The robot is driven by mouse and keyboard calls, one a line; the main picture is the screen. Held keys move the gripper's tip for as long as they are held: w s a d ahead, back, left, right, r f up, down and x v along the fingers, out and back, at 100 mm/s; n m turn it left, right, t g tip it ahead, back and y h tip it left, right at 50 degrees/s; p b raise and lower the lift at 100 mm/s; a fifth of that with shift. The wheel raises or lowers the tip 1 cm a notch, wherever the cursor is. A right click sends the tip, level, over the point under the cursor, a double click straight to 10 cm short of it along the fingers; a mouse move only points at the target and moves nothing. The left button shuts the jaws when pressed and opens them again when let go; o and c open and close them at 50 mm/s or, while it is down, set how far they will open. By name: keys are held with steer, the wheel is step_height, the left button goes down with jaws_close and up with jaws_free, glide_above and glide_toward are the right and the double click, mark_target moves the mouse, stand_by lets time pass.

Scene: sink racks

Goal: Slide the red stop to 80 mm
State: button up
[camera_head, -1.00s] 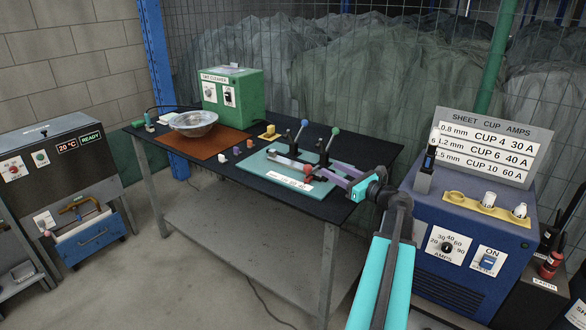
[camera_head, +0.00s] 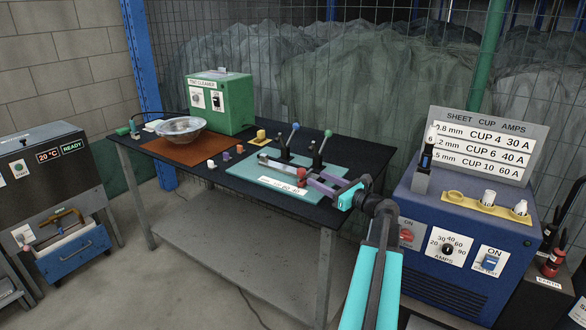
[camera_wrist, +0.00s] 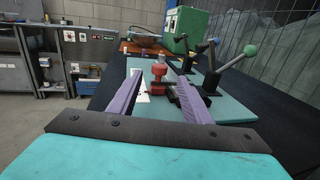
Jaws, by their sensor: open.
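The red stop (camera_head: 303,175) stands on the teal board (camera_head: 248,171), beside a white printed strip (camera_head: 283,184) whose marks are too small to read. In the wrist view the red stop (camera_wrist: 159,73) is upright, with a rounded top and a wider lower part. My gripper (camera_head: 313,182) is open at the right end of the board. In the wrist view its two purple fingers (camera_wrist: 153,72) reach forward on either side of the stop, with a gap visible. I cannot tell whether either finger touches it.
Two clamp levers, with a blue knob (camera_head: 295,127) and a green knob (camera_head: 335,131), stand behind the stop. Small coloured blocks (camera_head: 226,156), a glass bowl (camera_head: 182,127) and a green cleaner box (camera_head: 222,100) are further left. A blue machine (camera_head: 462,215) stands right.

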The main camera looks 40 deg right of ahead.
mark_target(298, 169)
steer(key=w, duration=1.3)
steer(key=shift+w+a+p, duration=0.1)
steer(key=shift+w+p, duration=0.05)
steer(key=shift+p, duration=0.25)
jaws_close()
